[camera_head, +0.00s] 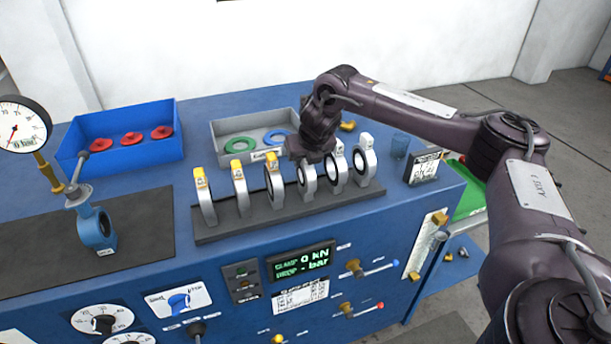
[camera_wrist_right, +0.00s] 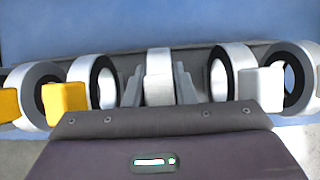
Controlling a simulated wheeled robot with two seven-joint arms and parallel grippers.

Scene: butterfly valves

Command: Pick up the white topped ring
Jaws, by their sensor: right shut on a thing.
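Several rings stand upright in a row on a dark rack (camera_head: 222,229). Three on the left have yellow tops and three on the right have white tops. My right gripper (camera_head: 309,160) is over the leftmost white-topped ring (camera_head: 308,182), and its body hides that ring's top in the head view. In the right wrist view my right gripper (camera_wrist_right: 159,88) has one finger on each side of this white-topped ring (camera_wrist_right: 158,62) and is shut on it. The ring appears still in the rack. My left gripper is in neither view.
Close by stand a yellow-topped ring (camera_head: 273,178) to the left and a white-topped ring (camera_head: 338,170) to the right. Behind is a grey tray (camera_head: 224,158) with green and blue rings. A blue bin (camera_head: 152,158) holds red parts. A blue valve (camera_head: 98,229) stands on a dark mat.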

